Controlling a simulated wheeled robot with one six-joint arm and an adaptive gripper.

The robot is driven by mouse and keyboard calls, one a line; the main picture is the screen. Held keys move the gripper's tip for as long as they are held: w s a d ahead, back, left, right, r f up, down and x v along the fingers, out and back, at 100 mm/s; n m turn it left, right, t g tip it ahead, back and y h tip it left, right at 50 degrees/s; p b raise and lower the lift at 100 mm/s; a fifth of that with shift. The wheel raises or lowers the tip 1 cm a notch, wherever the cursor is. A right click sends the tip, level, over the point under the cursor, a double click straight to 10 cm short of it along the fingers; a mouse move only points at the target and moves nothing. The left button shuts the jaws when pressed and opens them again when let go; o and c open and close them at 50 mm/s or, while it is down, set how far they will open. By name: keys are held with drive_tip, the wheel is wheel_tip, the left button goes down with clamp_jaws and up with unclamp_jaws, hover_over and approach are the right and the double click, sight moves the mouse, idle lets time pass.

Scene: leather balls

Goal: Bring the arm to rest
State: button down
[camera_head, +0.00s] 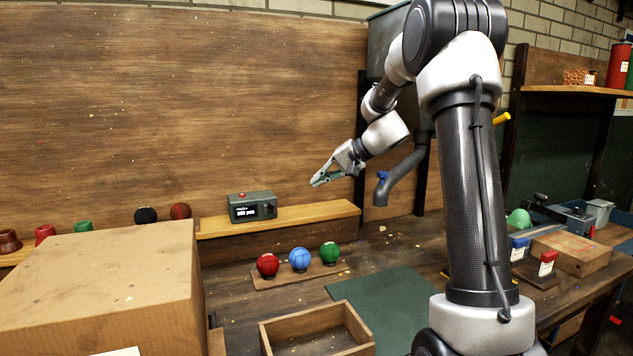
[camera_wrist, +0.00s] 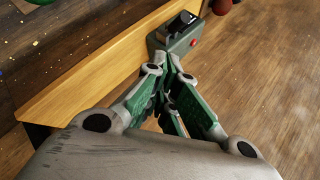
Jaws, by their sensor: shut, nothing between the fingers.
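My gripper (camera_head: 318,182) is shut and empty. It hangs in the air in front of the wooden back wall, to the right of and above a green box with a small display and a red button (camera_head: 253,207). The arm reaches from its upright column at the right, bends at the top and comes down to the left. In the wrist view the closed fingers (camera_wrist: 170,62) point toward the same green box (camera_wrist: 178,34), which stands on the wooden shelf (camera_wrist: 90,72). The fingers overlap the box in that picture; I cannot tell the gap between them.
Red (camera_head: 268,265), blue (camera_head: 300,259) and green (camera_head: 330,253) balls sit in a row on a wooden strip. An open wooden tray (camera_head: 352,325) and a green mat (camera_head: 400,300) lie in front. A large cardboard box (camera_head: 100,285) fills the left. A grey pipe (camera_head: 400,178) stands right of my gripper.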

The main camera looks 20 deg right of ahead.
idle(0.3)
drive_tip(key=s+a+r+n+g+h, duration=0.1)
drive_tip(key=s+a+r+n+g, duration=0.15)
drive_tip(key=s, duration=0.95)
drive_tip(key=s+d+f+n+h, duration=0.2)
drive_tip(key=s+h, duration=0.1)
drive_tip(key=s, duration=1.1)
drive_tip(key=s+d+f+n+h, duration=0.2)
drive_tip(key=s+d+h, duration=0.1)
drive_tip(key=s, duration=1.1)
drive_tip(key=shift+h, duration=0.4)
drive_tip(key=shift+g, duration=0.25)
